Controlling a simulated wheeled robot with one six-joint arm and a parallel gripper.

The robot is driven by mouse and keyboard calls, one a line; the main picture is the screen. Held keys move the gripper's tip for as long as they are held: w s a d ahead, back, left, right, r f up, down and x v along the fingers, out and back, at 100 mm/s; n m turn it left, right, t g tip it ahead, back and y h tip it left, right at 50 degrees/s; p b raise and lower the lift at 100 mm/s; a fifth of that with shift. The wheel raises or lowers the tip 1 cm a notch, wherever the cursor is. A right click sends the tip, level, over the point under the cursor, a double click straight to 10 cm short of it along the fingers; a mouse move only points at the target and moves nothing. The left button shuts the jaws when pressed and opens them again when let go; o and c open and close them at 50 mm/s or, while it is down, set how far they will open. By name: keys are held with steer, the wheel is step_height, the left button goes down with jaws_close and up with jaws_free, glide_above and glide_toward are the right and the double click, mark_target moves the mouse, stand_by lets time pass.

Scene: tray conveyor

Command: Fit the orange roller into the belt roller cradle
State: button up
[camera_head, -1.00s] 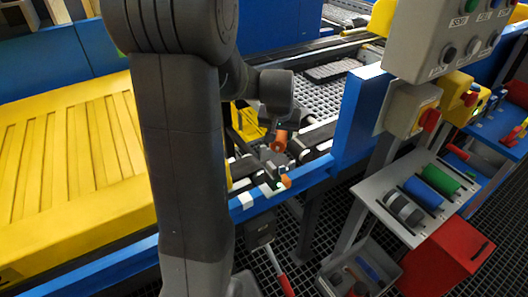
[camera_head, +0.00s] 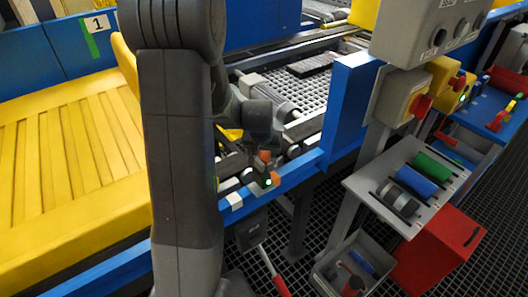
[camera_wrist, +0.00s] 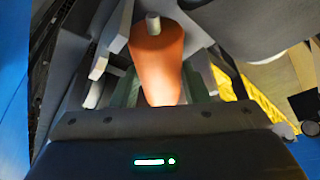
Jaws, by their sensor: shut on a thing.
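The orange roller (camera_wrist: 156,65) is held between the fingers of my gripper (camera_wrist: 158,92). A pale shaft end sticks out of its far end in the wrist view. In the head view the roller (camera_head: 265,156) is a small orange patch under my wrist, just above the inner side of the blue conveyor rail. Grey bracket-like plates (camera_wrist: 116,32) stand close beside the roller in the wrist view; they may be part of the cradle. In the head view my arm and gripper hide most of the cradle. I cannot tell whether the roller touches it.
A blue rail (camera_head: 305,165) carries a small orange part (camera_head: 275,179) near my gripper. A blue post (camera_head: 345,110) stands to the right. A rack (camera_head: 360,182) holds green, blue and grey rollers. A grey bin (camera_head: 325,272) and red box (camera_head: 440,250) are below. A yellow tray (camera_head: 60,200) lies left.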

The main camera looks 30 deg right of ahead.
steer(key=shift+r, duration=0.1)
steer(key=shift+f+b, duration=0.6)
steer(key=shift+f, duration=0.05)
steer(key=o, duration=1.2)
steer(key=shift+r, duration=0.2)
steer(key=shift+r+p, duration=0.3)
steer(key=shift+p, duration=0.2)
steer(key=p+v, duration=0.2)
steer(key=v, duration=1)
steer(key=shift+r, duration=0.15)
